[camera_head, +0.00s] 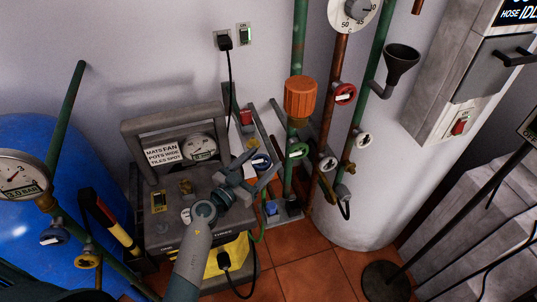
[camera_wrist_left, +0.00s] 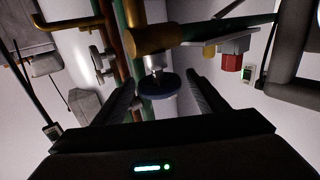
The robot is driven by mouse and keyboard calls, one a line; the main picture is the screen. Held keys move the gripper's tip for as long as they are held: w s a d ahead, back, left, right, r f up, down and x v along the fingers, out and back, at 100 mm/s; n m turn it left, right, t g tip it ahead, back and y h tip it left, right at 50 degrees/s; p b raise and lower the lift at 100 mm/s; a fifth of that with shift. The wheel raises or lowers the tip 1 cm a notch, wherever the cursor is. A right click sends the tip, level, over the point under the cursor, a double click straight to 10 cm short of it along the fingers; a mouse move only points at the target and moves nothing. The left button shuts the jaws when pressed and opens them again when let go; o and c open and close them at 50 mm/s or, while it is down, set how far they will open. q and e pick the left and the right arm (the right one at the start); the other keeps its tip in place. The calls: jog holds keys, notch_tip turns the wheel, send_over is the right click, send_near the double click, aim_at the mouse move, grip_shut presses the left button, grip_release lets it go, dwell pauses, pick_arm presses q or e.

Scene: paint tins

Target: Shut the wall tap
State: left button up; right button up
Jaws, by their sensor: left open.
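A tap with a round blue handle (camera_head: 261,160) sits low by the wall pipes, just beyond the left gripper. In the left wrist view the blue handle (camera_wrist_left: 155,84) shows between the fingers, below a brass-coloured fitting (camera_wrist_left: 148,40). My left gripper (camera_head: 262,170) is open, its fingers on either side of the handle in the wrist view; I cannot tell whether they touch it. My right gripper is not in view.
A blue tank (camera_head: 30,150) is at the left. Vertical pipes and a white cylinder (camera_head: 375,200) stand to the right. Tiled floor (camera_head: 300,275) shows below.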

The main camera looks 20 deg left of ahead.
aim_at(268, 156)
pick_arm(q)
jog(key=shift+x, duration=1.15)
jog(key=shift+w+d, duration=0.2)
jog(key=shift+w, duration=0.4)
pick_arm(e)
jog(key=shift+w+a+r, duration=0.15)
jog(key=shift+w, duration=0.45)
pick_arm(q)
jog(key=c, duration=1)
jog(key=shift+c, duration=0.2)
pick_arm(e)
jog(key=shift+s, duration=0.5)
